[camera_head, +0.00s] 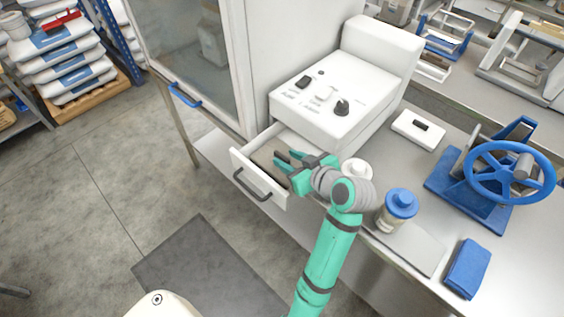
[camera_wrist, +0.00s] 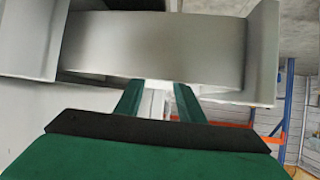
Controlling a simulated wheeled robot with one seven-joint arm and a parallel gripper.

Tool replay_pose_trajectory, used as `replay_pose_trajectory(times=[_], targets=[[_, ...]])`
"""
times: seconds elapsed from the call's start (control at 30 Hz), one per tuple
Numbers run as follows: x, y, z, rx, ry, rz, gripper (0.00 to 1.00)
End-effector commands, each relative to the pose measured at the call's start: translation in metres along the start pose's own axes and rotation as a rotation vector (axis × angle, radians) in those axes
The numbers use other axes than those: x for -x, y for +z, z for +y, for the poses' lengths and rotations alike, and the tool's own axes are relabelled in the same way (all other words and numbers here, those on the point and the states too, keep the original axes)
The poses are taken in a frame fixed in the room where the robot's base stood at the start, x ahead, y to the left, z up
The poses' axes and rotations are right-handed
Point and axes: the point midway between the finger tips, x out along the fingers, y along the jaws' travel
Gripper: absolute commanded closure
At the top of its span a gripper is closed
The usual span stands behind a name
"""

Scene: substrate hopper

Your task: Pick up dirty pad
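The drawer (camera_head: 238,160) under the white machine is pulled open, and a flat grey-brown surface (camera_head: 263,153) that may be the dirty pad shows inside it. I cannot tell whether this is a pad or the drawer floor. My gripper (camera_head: 280,161) is over the right part of the drawer and covers some of its inside. In the wrist view my gripper (camera_wrist: 158,90) has its two green fingers apart, with no pad visible between them. A broad grey surface (camera_wrist: 150,45) lies beyond the fingertips; I cannot tell what it is.
The white control box (camera_head: 325,100) stands above the drawer. A blue-capped jar (camera_head: 396,210), a blue folded cloth or block (camera_head: 467,268) and a blue hand-wheel press (camera_head: 510,172) stand on the bench to the right. A dark mat (camera_head: 205,270) lies on the open floor.

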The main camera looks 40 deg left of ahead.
Motion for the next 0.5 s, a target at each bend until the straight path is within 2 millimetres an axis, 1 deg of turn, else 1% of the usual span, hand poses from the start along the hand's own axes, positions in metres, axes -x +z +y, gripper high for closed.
replay_pose_trajectory(times=[0.03,0.1,0.33,0.37,0.4,0.47,0.5], targets=[[-0.0050,-0.0002,-0.0007,0.001,-0.002,0.000,0.65],[-0.0089,-0.0004,-0.0005,0.001,-0.001,0.001,0.65],[-0.0101,-0.0002,0.0001,0.001,0.001,0.001,0.65],[-0.0100,-0.0002,0.0001,0.001,0.001,0.001,0.67],[-0.0100,-0.0002,0.0001,0.001,0.001,0.000,0.77],[-0.0099,-0.0002,0.0001,0.001,0.001,0.001,0.91],[-0.0098,-0.0002,0.0001,0.001,0.001,0.000,1.00]])
